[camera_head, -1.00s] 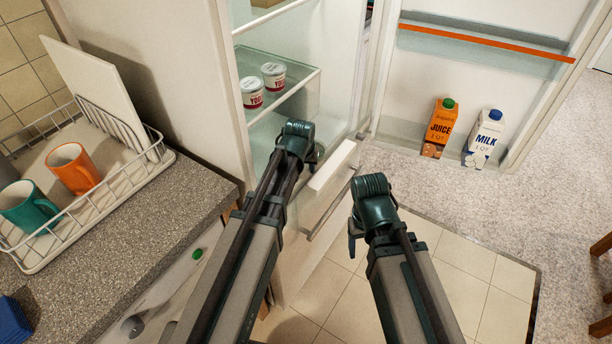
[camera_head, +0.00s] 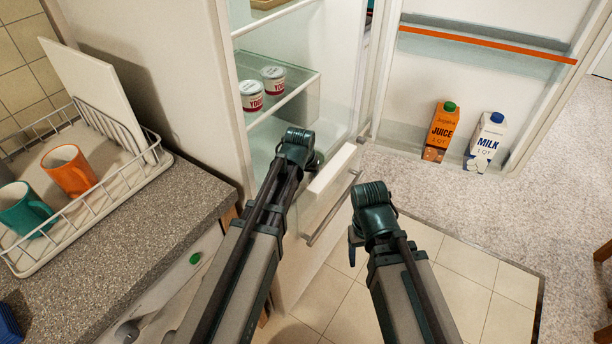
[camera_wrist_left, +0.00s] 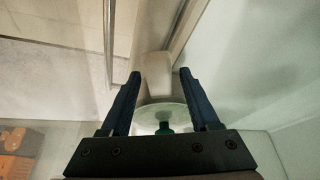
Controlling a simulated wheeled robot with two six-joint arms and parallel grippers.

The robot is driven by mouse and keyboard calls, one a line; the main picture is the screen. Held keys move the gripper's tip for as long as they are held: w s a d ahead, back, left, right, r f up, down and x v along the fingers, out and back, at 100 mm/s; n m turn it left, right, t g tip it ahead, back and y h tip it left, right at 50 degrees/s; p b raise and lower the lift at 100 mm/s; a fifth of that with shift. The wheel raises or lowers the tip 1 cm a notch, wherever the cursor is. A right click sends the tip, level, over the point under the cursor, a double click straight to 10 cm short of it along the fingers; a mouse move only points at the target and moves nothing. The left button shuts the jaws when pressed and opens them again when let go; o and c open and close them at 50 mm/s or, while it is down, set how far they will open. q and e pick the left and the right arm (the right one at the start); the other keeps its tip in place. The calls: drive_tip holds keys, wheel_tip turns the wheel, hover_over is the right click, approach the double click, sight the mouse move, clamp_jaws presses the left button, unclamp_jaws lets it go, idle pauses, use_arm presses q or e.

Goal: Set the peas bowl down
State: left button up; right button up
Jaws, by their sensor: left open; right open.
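My left gripper (camera_wrist_left: 159,78) is open, its two dark fingers spread apart in the left wrist view. Between and below the fingers is a pale round shape (camera_wrist_left: 147,116) with a small green patch, perhaps the peas bowl; it is partly hidden by the gripper body, and I cannot tell if anything supports it. In the head view my left arm reaches into the lower part of the open fridge, and its wrist hides its fingertips. No peas bowl shows clearly there. My right gripper (camera_head: 354,256) is open, low in front of the fridge, with nothing visible in it.
Two yogurt cups (camera_head: 262,87) stand on a glass fridge shelf (camera_head: 297,88). A pulled-out drawer (camera_head: 333,170) lies beside my left wrist. The open door holds a juice carton (camera_head: 440,131) and a milk carton (camera_head: 485,143). A dish rack (camera_head: 152,158) with mugs stands on the left counter.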

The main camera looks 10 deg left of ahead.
use_arm(q)
drive_tip(key=shift+r, duration=0.15)
use_arm(e)
drive_tip(key=shift+r, duration=0.15)
use_arm(q)
drive_tip(key=p+v, duration=1.1)
drive_tip(key=v, duration=0.1)
use_arm(e)
wheel_tip(320, 180, up, 11)
